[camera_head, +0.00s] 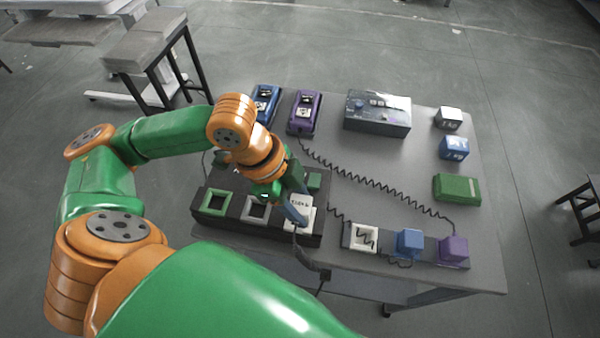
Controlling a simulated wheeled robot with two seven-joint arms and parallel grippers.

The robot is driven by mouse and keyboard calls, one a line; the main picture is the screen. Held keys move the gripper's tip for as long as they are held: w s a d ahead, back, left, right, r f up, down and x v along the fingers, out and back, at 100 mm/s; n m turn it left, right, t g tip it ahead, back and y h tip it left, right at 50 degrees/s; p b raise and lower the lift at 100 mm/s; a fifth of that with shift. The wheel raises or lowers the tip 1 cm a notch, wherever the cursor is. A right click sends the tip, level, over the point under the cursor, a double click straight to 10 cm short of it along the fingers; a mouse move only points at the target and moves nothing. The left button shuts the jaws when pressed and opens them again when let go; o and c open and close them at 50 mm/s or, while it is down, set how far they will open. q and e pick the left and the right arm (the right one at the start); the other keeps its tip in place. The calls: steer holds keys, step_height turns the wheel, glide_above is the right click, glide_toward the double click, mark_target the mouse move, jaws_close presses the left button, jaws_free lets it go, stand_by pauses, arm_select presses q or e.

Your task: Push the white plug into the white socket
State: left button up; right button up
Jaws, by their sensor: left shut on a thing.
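The white plug (299,206), a pale block with dark lettering, is over the right end of the dark socket block (232,226). My left gripper (296,208) reaches down from the left and is shut on it. A cord hangs from the plug over the table's front edge. The block's front row shows a green-framed opening and a grey-white framed opening (256,209). Any opening under the plug is hidden, so I cannot tell whether the plug is in one. A separate white square frame (347,238) stands to the right, with a dark cord across it. My right gripper is not in view.
Blue (409,242) and purple (453,249) blocks stand on the front strip. Behind are blue and purple devices (304,112), a dark box (377,113) and several blocks at right. A coiled cord crosses the table's fairly clear middle.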

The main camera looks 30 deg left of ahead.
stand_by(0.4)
arm_select(q)
steer(key=shift+p, duration=0.4)
stand_by(0.4)
steer(key=shift+p, duration=0.4)
stand_by(0.4)
steer(key=shift+p, duration=0.35)
steer(key=shift+f+b, duration=0.4)
steer(key=shift+f, duration=0.65)
stand_by(0.5)
